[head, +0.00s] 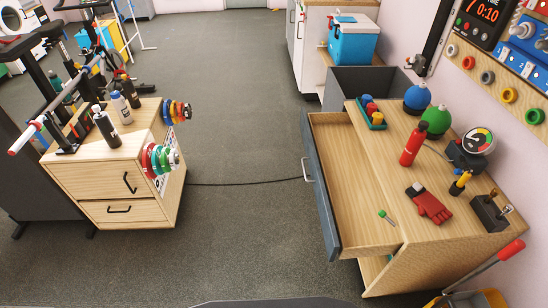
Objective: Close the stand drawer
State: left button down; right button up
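A wooden stand (385,262) is at the right of the head view. Its drawer (345,165) is pulled well out to the left, and the inside looks mostly empty. The drawer has a grey-blue front (322,205) with a pale handle (306,170) on its left face. A small green-tipped item (384,215) lies by the drawer's near right corner; I cannot tell whether it is in the drawer or on the stand's edge. Neither of my grippers is in view.
The stand top holds a red bottle (412,146), red glove (430,205), gauge (477,141) and blue and green balls. A cabinet (110,185) with coloured plates and shut drawers stands left. A black cable (245,183) crosses the otherwise clear floor between them.

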aim_at(349, 196)
jog(key=u, duration=0.15)
jog(key=i, duration=1.2)
jog(key=z, duration=1.35)
